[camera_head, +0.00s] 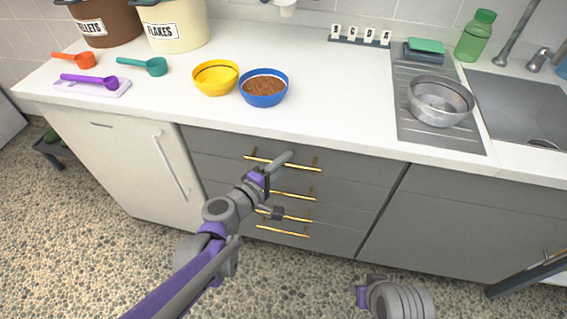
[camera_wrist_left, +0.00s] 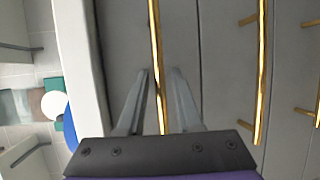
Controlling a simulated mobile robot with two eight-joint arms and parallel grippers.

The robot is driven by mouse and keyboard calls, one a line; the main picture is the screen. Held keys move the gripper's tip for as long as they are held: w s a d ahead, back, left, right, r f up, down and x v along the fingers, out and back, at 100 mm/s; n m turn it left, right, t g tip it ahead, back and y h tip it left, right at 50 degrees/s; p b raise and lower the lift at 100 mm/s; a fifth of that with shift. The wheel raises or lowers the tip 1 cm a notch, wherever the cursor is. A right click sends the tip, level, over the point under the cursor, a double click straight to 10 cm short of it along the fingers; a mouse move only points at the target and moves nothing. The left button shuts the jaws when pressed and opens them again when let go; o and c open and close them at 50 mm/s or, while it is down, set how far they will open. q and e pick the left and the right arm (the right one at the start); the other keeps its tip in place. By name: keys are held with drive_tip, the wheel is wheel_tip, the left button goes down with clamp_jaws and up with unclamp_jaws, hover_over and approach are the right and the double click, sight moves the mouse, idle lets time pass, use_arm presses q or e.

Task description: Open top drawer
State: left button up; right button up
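The top drawer (camera_head: 222,146) is the uppermost of several grey drawers under the counter, and its front looks flush. Its gold bar handle (camera_head: 308,167) also shows in the left wrist view (camera_wrist_left: 155,45). My left gripper (camera_head: 287,156) is at this handle. In the left wrist view its two fingers (camera_wrist_left: 157,74) are apart, with the bar running between them and a gap on each side. Part of my right arm (camera_head: 400,299) shows at the bottom of the head view, and its fingers cannot be made out.
Lower drawers with gold handles (camera_head: 283,232) sit below. A white cabinet door (camera_head: 120,165) is to the left. On the counter stand a yellow bowl (camera_head: 215,88), a blue bowl (camera_head: 262,101) of brown food and a metal bowl (camera_head: 440,115). The pebbled floor in front is clear.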

use_arm(q)
clamp_jaws()
idle(1.2)
